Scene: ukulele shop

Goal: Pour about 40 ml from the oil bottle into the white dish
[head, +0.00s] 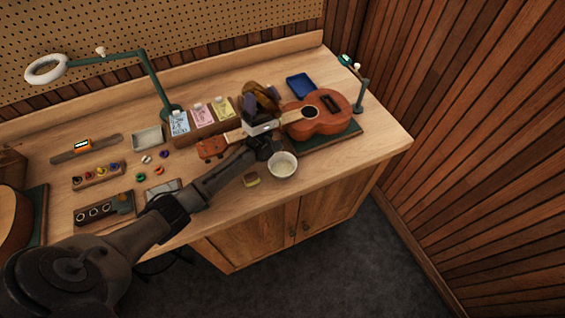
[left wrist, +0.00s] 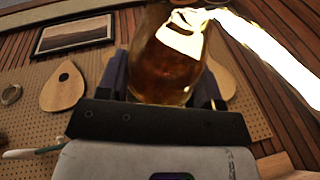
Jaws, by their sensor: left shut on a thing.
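The oil bottle (left wrist: 168,65) is amber glass with a cream label. It fills the top middle of the left wrist view, and its upper end is cut off. My left gripper (left wrist: 162,82) is shut on it, one dark finger on each side. The bottle's mouth and tilt are unclear there, and no stream is visible. The white dish (head: 283,170) stands on the bench, below and slightly right of the gripper. It looks pale inside; any liquid cannot be told. My right gripper is not in view.
A ukulele (head: 318,118) lies on a dark green mat (head: 335,138) behind the dish. A small yellowish block (head: 251,181) is left of the dish. Coloured packets (head: 202,115) stand behind my arm. A green-armed lamp (head: 150,80) rises at the back. The bench front edge is close.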

